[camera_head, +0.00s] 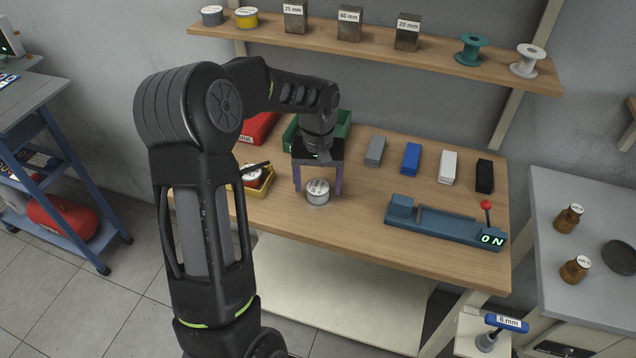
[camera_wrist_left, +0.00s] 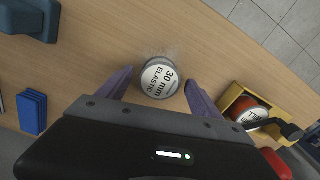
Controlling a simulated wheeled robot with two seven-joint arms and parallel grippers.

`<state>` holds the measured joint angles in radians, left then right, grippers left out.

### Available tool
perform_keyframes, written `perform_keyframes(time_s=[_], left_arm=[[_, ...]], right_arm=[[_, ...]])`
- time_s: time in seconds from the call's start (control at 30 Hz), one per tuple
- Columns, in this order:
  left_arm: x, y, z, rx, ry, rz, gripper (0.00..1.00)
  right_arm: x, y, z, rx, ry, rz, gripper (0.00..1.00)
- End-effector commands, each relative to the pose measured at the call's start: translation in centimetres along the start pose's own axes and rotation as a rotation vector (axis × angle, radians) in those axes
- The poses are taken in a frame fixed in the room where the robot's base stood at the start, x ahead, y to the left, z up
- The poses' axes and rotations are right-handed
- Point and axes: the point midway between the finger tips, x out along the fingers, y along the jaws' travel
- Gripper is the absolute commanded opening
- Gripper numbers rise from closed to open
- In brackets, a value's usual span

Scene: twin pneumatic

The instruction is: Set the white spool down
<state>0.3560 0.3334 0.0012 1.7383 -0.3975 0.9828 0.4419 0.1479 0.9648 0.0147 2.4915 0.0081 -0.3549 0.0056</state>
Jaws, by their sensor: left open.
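A short white spool (camera_head: 317,192) with a round white top label stands upright on the wooden workbench (camera_head: 360,205). In the left wrist view the label on the white spool (camera_wrist_left: 160,78) reads "30 mm ELASTIC". My left gripper (camera_head: 317,188) points down over it, with its two purple fingers apart on either side. The wrist view shows a gap between the spool and the fingers of my left gripper (camera_wrist_left: 160,84). Another white, flanged spool (camera_head: 527,61) stands at the right end of the shelf. My right gripper is not in view.
A yellow bin (camera_head: 265,187) with a red-sided roll stands left of the gripper, with green (camera_head: 342,132) and red bins (camera_head: 258,128) behind. A blue fixture reading "ON" (camera_head: 440,222) lies to the right. Grey, blue, white and black blocks line the back.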

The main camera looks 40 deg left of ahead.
Motion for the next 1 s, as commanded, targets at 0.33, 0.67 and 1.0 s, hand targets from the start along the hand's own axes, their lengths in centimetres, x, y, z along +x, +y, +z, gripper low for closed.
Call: perform_keyframes(time_s=[0.33,0.67,1.0], left_arm=[[-5.7,0.1,-0.2,0.0,0.008,0.002,0.75],[-11.2,0.0,-0.1,0.001,0.003,0.001,0.75],[-11.9,0.0,0.0,0.0,0.001,0.001,0.75]], right_arm=[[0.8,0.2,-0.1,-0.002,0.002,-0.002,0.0],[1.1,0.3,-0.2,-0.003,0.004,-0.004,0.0],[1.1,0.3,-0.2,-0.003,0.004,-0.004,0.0]])
